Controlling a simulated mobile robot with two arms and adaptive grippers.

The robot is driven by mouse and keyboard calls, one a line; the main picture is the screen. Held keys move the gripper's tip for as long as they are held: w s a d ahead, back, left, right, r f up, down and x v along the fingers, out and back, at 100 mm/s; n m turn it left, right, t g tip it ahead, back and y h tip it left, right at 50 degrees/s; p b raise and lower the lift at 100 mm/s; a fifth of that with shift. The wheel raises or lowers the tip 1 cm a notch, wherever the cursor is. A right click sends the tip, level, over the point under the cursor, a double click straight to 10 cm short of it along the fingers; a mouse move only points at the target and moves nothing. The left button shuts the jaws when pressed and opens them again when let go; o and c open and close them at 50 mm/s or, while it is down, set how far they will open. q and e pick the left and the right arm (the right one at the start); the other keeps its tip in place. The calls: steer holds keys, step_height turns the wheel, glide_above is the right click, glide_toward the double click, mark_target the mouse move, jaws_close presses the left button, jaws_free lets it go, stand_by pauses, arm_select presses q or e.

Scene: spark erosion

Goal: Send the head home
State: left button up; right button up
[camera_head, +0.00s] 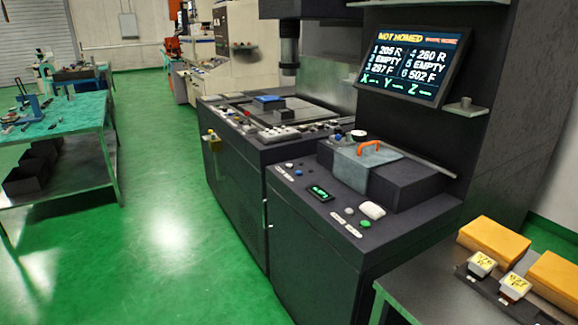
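The dark spark erosion machine (232,165) stands in the middle of the view. Its head, a dark cylinder (289,50), hangs above the work table (290,118). The tilted screen (412,65) reads NOT HOMED, with several numbered slots, two marked EMPTY, and dashes after X, Y and Z. Small white labels sit beside the buttons, too small to read. Neither gripper is in view.
A dark box with a grey cover (352,170) and orange handle (371,148) sits behind the panel. A side bench (425,290) at lower right holds yellow blocks (495,240) and labelled pieces (481,264). A workbench (75,120) stands left. Green floor between is clear.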

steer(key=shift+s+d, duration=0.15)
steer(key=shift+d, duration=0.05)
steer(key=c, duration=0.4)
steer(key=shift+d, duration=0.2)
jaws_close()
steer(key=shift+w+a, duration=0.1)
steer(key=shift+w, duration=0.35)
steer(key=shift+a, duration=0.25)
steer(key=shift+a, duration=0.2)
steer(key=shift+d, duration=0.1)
